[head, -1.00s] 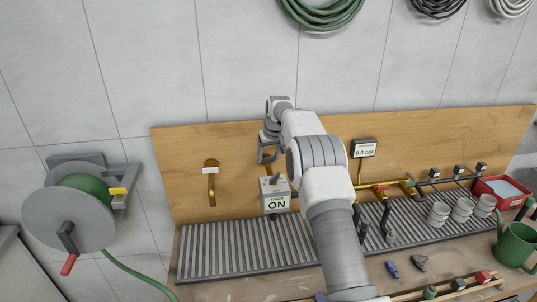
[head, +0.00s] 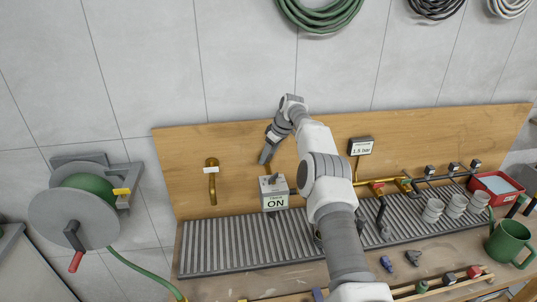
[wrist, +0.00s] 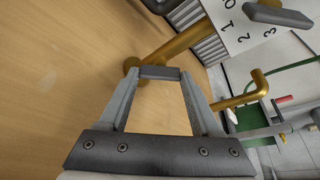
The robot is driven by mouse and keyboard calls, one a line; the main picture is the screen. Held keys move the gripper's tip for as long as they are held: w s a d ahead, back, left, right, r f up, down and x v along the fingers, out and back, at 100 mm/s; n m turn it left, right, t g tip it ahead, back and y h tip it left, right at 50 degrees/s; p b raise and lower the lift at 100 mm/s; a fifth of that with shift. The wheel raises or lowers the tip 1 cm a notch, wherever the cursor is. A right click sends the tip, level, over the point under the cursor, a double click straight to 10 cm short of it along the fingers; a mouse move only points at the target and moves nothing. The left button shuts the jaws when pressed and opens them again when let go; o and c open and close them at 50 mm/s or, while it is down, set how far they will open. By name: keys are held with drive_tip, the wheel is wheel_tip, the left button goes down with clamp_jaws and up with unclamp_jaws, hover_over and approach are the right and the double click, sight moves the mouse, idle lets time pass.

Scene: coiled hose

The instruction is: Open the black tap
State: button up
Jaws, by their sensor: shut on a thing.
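My gripper (head: 266,152) is in front of the wooden board, just above the timer box. In the wrist view a short dark bar (wrist: 160,72) spans the fingertips, which are closed on it. I cannot tell whether it belongs to the black tap. A brass pipe (wrist: 185,42) runs behind the fingertips to the timer box (wrist: 240,25), which has a dial and a dark handle (wrist: 280,17). In the head view the timer box (head: 274,193) reads ON. A dark spout (head: 380,211) hangs right of my arm; its upper part is unclear. My arm hides the board's middle.
A brass tap (head: 212,180) is on the board's left. The gauge (head: 361,147) reads about 1.5 bar. A brass pipe with a red part (head: 376,187) lies right of my arm. A hose reel (head: 78,205) stands left. Cups (head: 433,210) and a green can (head: 509,242) stand right.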

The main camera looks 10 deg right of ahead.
idle(0.4)
drive_tip(key=o, duration=1.4)
drive_tip(key=b+v, duration=0.1)
drive_tip(key=v, duration=1.6)
drive_tip(key=shift+d+r, duration=0.15)
drive_tip(key=shift+d, duration=0.05)
